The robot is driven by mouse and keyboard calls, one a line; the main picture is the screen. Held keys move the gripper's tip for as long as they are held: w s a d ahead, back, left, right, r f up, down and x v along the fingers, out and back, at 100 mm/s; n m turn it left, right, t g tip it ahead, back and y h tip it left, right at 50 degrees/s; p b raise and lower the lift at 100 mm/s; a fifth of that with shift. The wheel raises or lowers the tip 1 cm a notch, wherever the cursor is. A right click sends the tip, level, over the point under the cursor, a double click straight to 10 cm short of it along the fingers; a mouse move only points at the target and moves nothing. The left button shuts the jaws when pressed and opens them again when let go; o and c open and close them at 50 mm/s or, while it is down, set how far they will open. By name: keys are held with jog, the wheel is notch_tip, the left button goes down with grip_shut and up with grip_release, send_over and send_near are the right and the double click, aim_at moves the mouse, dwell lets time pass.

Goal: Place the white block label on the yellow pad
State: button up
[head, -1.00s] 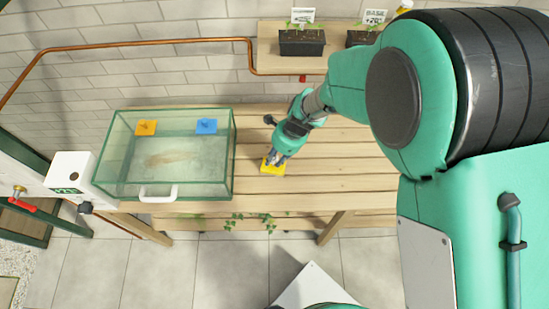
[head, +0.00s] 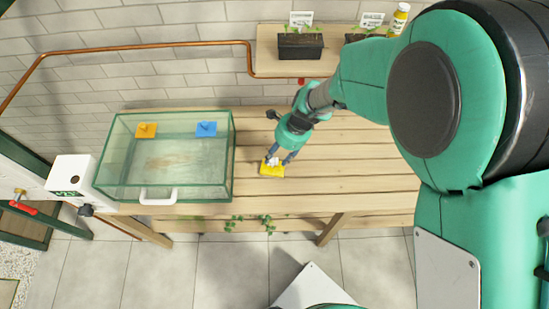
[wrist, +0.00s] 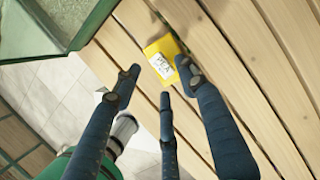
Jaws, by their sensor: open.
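The yellow pad (head: 277,173) lies on the wooden table, to the right of the glass tank. It also shows in the wrist view (wrist: 173,44). The white block label (head: 273,161) rests on the pad; in the wrist view the white block (wrist: 161,66) has dark marks on its face and lies within the pad's outline. My gripper (head: 282,159) is open and empty just above the pad, its fingers spread. In the wrist view my gripper (wrist: 160,85) has its fingers apart, with the block beyond their tips and not between them.
A glass tank (head: 165,187) with a green frame stands on the table's left, holding an orange piece (head: 146,130) and a blue piece (head: 206,128). The table right of the pad is clear.

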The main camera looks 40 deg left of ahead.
jog(key=p+v, duration=0.1)
jog(key=v, duration=0.7)
dwell(0.5)
dwell(0.4)
jog(key=w+d+r+n+t, duration=0.2)
jog(key=w+d+r, duration=0.3)
jog(key=d+r, duration=0.75)
jog(key=w+d+r+n+t, duration=0.2)
jog(key=w+d+r+n, duration=0.15)
jog(key=d+r, duration=0.9)
jog(key=s+d+r+n+t+h, duration=0.1)
jog(key=s+d+r, duration=0.1)
jog(key=d, duration=0.7)
jog(key=s+d+r+n+t, duration=0.1)
jog(key=s+d, duration=0.4)
jog(key=d, duration=0.5)
jog(key=s+d+r+n+t+h, duration=0.1)
jog(key=s+d+r, duration=0.2)
jog(key=d, duration=0.6)
jog(key=shift+s+d+r+t+h, duration=0.3)
jog(key=shift+s+r+t, duration=0.1)
jog(key=shift+s, duration=0.35)
